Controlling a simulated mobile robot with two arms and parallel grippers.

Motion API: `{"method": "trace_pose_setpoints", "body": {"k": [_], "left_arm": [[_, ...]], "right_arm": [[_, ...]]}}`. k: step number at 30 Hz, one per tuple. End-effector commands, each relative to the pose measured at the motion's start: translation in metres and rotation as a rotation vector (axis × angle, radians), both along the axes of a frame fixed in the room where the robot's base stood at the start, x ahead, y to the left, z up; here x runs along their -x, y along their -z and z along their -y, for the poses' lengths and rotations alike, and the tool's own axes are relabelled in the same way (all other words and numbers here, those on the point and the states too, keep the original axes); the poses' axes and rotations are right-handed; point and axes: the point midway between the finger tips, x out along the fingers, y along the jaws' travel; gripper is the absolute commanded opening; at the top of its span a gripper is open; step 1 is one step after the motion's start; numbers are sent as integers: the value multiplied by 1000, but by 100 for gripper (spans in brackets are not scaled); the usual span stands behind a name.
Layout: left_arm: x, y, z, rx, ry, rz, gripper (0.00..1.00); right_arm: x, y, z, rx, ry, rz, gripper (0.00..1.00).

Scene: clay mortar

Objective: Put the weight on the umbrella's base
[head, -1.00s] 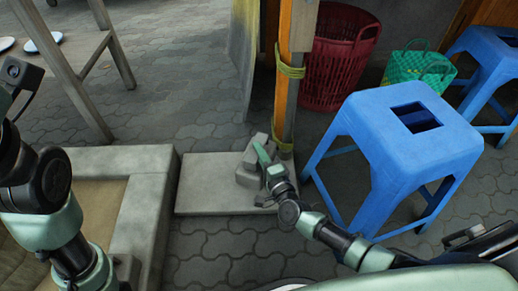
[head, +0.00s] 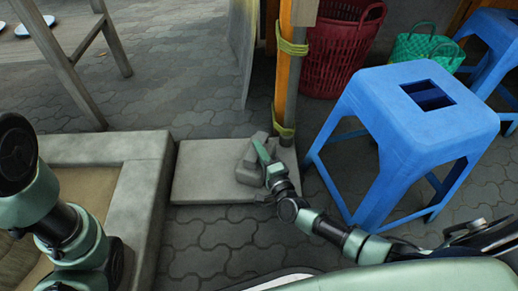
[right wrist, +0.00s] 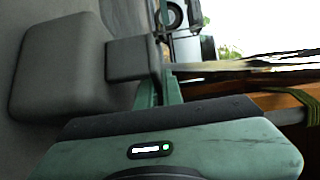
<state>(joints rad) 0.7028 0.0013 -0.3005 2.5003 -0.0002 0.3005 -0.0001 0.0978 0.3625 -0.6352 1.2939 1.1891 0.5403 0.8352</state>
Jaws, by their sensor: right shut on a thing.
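The weight (head: 247,175) is a grey block with a narrower raised part. It is over the right part of a flat grey slab (head: 205,172), the umbrella's base, beside the pole (head: 286,75). I cannot tell whether it touches the slab. My right gripper (head: 263,153) is shut on the weight's raised part. In the right wrist view the weight (right wrist: 55,70) shows at the left, its narrower part (right wrist: 128,60) reaching the fingers (right wrist: 160,75). My left arm shows at the left, but its gripper is out of view.
A blue stool (head: 415,115) stands close to the right of my right arm. A red basket (head: 340,45) and a green basket (head: 428,47) are behind. A stone-edged box (head: 150,185) borders the slab's left side. Wooden legs (head: 60,60) stand at the upper left.

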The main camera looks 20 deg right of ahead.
Motion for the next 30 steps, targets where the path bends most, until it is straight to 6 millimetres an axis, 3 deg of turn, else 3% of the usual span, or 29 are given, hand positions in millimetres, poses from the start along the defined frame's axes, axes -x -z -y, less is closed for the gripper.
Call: {"method": "trace_pose_setpoints", "body": {"k": [1, 7, 9, 10, 21, 28, 30], "left_arm": [[0, -2, 0, 0, 0, 1, 36], [0, 0, 0, 0, 0, 1, 36], [0, 0, 0, 0, 0, 0, 36], [0, 0, 0, 0, 1, 0, 36], [0, -3, 0, 0, 1, -1, 36], [0, -22, 0, 1, 0, 0, 36], [-11, -22, -1, 6, 2, -32, 36]], "right_arm": [[-4, -11, 0, -3, 4, 22, 0], [-4, -9, 0, -4, 4, 22, 0], [1, 1, 0, -1, -1, -2, 24], [1, 1, 0, -1, -1, -2, 29], [2, -2, 0, 0, -1, -2, 29], [40, -3, 4, 1, -2, -8, 29], [56, -4, 5, 0, -2, -7, 29]]}}
